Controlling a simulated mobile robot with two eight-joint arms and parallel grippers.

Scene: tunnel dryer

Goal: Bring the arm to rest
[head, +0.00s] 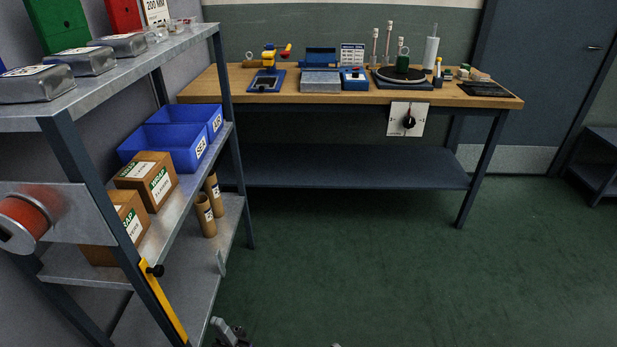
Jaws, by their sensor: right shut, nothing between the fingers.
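A small light piece at the bottom edge near the middle is too cut off to identify.
A metal shelf rack (220,160) with blue bins (172,150) and cardboard boxes (148,178) stands on the left. A wooden-topped workbench (240,92) with tools and a black round plate (402,75) stands at the back. The green floor (400,280) is clear.

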